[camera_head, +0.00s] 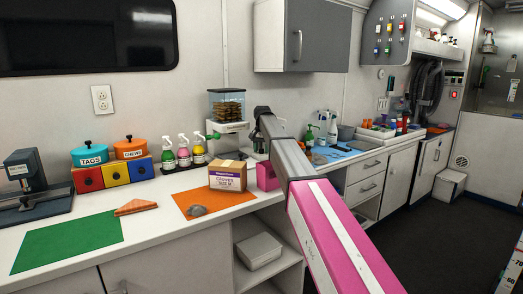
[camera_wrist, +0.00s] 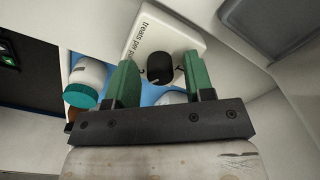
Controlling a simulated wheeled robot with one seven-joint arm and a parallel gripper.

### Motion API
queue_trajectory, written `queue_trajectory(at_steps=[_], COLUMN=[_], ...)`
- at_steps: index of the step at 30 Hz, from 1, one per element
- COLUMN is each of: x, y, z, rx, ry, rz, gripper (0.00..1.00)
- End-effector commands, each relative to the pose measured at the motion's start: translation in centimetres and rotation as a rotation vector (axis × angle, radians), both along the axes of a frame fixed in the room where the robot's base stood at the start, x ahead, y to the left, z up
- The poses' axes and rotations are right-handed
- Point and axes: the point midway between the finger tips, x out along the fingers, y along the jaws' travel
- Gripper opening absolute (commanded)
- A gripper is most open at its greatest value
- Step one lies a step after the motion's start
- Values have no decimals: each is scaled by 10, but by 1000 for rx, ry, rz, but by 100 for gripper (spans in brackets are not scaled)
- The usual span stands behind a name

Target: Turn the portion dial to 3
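The treat dispenser has a clear hopper of brown treats (camera_head: 227,106) above a white body (camera_head: 228,127), near the wall in the head view. In the wrist view, its white panel (camera_wrist: 185,32) carries partly visible text reading "treats per p…". The round black portion dial (camera_wrist: 160,68) is on that panel. My gripper (camera_wrist: 160,74) is open, with a green finger on each side of the dial and gaps visible between. Dial numbers and the pointer's setting cannot be read.
Pump bottles (camera_head: 183,151) stand left of the dispenser. A cardboard gloves box (camera_head: 228,176) stands in front of it on the counter, with a pink box (camera_head: 267,177) to the right. A grey wall cabinet (camera_head: 318,35) hangs above right. A teal-capped container (camera_wrist: 84,82) shows in the wrist view.

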Motion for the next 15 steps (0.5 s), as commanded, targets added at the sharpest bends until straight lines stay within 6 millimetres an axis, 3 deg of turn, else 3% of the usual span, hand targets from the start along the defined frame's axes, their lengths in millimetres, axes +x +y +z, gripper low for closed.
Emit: queue_trajectory(at_steps=[10, 15], x=[0, 1], y=[0, 0], z=[2, 22], rx=[-1, 0], ry=[1, -1], rz=[1, 1], gripper=[51, 51])
